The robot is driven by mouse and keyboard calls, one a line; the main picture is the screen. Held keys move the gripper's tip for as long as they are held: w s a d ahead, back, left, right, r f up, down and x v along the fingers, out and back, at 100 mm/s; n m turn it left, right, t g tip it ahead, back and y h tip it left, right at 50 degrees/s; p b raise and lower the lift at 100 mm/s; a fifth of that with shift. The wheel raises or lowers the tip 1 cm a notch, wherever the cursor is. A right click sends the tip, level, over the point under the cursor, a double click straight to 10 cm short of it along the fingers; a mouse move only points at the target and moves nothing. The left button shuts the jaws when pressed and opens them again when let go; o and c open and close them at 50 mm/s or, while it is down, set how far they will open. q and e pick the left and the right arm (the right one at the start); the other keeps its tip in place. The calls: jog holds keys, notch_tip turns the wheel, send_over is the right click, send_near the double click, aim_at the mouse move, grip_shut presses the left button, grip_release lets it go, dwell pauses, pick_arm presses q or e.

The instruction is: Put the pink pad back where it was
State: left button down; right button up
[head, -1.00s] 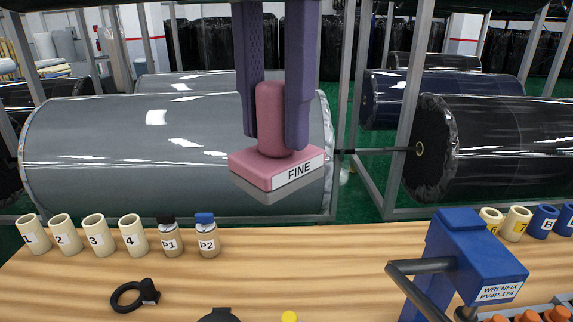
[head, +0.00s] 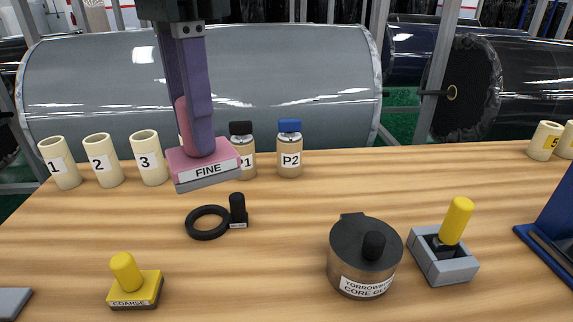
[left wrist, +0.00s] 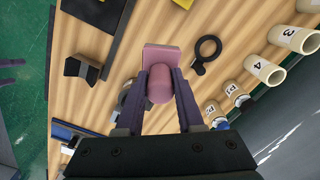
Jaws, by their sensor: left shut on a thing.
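The pink pad (head: 202,162), a block with an upright pink handle, a FINE label and a grey underside, is held in my left gripper (head: 198,150). The gripper's purple fingers are shut on the handle. In the head view the pad appears in front of bottle P1 and partly hides it; I cannot tell its exact height above the table. The left wrist view also shows the pink pad (left wrist: 160,58) beyond the fingertips, with the handle between them. My right gripper is not in view.
A black ring (head: 207,222) lies just in front of the pad. Cream cups (head: 103,160) and bottle P2 (head: 289,150) stand behind. A yellow COARSE pad (head: 135,285), a lidded pot (head: 364,258) and a grey holder (head: 443,262) with a yellow-handled tool stand nearer. The wooden tabletop (head: 290,215) is clear between.

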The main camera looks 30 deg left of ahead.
pick_arm(q)
jog(key=shift+a+f+b, duration=0.15)
jog(key=shift+f+b, duration=1.3)
jog(key=shift+f, duration=8.75)
jog(key=c, duration=0.5)
grip_release()
jog(key=shift+f, duration=0.15)
jog(key=shift+c, duration=0.2)
notch_tip(320, 180, up, 12)
jog(key=p, duration=0.1)
jog(key=shift+r+p, duration=0.2)
jog(key=shift+p, duration=0.2)
